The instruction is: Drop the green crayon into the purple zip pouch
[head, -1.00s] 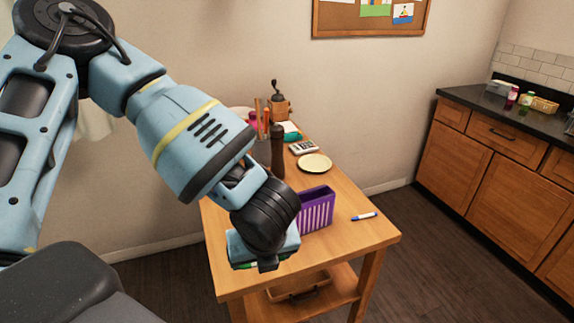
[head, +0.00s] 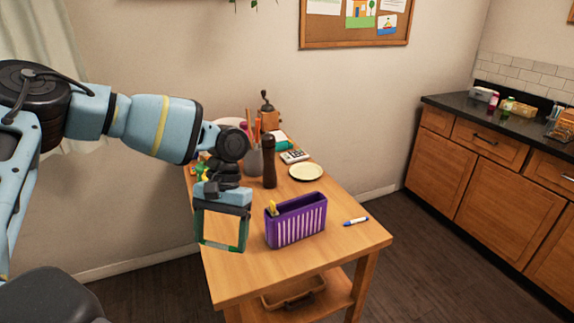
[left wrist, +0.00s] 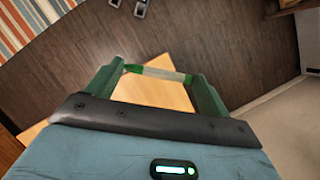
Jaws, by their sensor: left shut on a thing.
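My left gripper (head: 222,246) is shut on the green crayon (left wrist: 158,73), which lies crosswise between the two green fingertips; it has a pale wrapper and green ends. The gripper hangs above the left front part of the table, to the left of a purple open-topped box with pale slots (head: 297,224), apart from it. A small yellow thing (head: 272,208) sticks up at the box's left end. I see no other purple container that looks like a zip pouch. My right gripper is not in view.
On the wooden table (head: 330,262), a blue-and-white marker (head: 355,221) lies right of the box. The table's front is clear.

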